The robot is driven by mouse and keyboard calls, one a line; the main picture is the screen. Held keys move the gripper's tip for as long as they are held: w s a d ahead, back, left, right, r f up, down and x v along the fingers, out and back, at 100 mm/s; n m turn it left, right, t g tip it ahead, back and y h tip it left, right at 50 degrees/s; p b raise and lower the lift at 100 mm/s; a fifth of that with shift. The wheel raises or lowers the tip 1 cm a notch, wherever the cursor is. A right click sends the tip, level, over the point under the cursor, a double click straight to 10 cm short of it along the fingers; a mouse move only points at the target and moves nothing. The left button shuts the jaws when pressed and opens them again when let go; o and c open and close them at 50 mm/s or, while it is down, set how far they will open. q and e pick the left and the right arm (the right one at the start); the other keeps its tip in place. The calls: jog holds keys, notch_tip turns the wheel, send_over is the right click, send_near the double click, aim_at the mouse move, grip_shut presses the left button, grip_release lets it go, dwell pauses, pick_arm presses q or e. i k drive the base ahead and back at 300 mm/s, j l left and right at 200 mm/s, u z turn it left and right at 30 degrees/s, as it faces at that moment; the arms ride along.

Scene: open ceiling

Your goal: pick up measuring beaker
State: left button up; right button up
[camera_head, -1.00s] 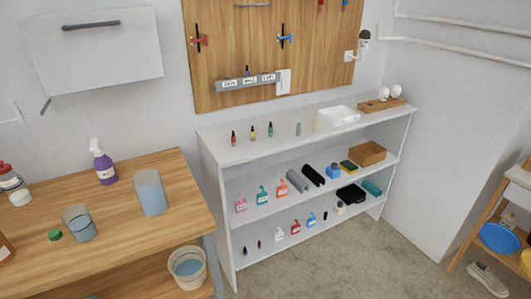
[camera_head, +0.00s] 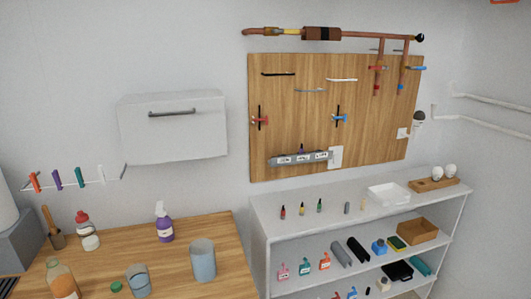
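Two see-through bluish vessels stand on the wooden table at the lower left. The larger one is a tall cylinder (camera_head: 202,261) near the table's right edge. The smaller one (camera_head: 138,281) stands to its left, close to the bottom of the picture, and looks like a small jug or beaker. I cannot tell from markings which one is the measuring beaker. Neither of my grippers is in view.
On the wooden table (camera_head: 190,235) stand a purple spray bottle (camera_head: 165,226), a red-capped bottle (camera_head: 87,232), an orange-brown bottle (camera_head: 61,280) and a green cap (camera_head: 117,287). A white shelf (camera_head: 262,232) with small bottles stands to the right.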

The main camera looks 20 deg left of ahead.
aim_at(137, 275)
jog(key=u, duration=1.9)
